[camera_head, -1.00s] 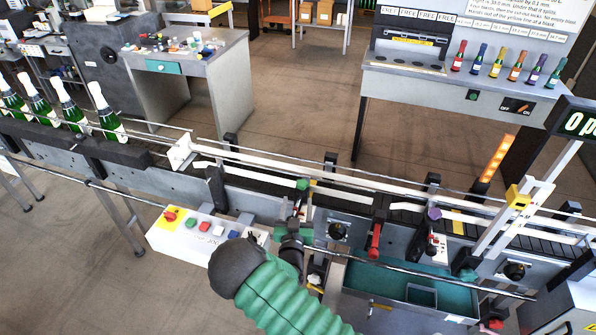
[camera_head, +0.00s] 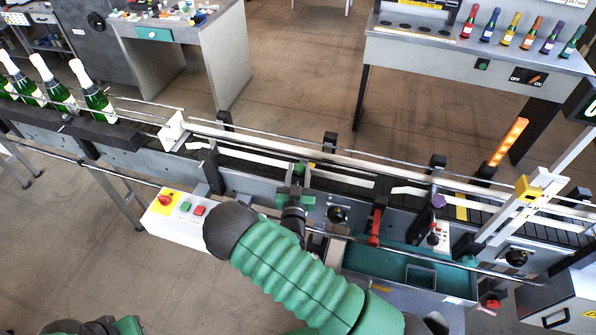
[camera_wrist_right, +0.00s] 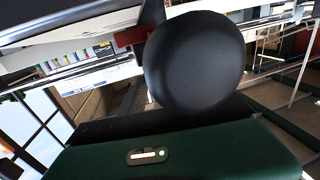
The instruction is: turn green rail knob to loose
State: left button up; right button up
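The green rail knob (camera_head: 299,168) sits on the near guide rail of the conveyor, in the middle of the head view. My right gripper (camera_head: 296,188) reaches toward it from the near side, with its dark and green end just below and partly over the knob. Whether the fingers touch the knob or how far they are apart is too small to tell. In the right wrist view a large black rounded shape and a green casing fill most of the picture, and the knob cannot be made out. My left gripper is not clearly in view; a green arm part shows at the lower left.
The conveyor (camera_head: 245,181) crosses the view, with green bottles (camera_head: 95,97) at the left. A button box (camera_head: 178,222) stands left of my right arm. A red lever (camera_head: 375,226), a purple knob (camera_head: 438,201) and a teal tray (camera_head: 455,280) lie to the right.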

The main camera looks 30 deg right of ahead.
jog(key=shift+w+d+f, duration=0.2)
jog(key=shift+f, duration=0.05)
jog(key=c, duration=0.5)
grip_shut()
pick_arm(q)
jog(key=shift+w+d, duration=0.15)
jog(key=shift+d, duration=0.15)
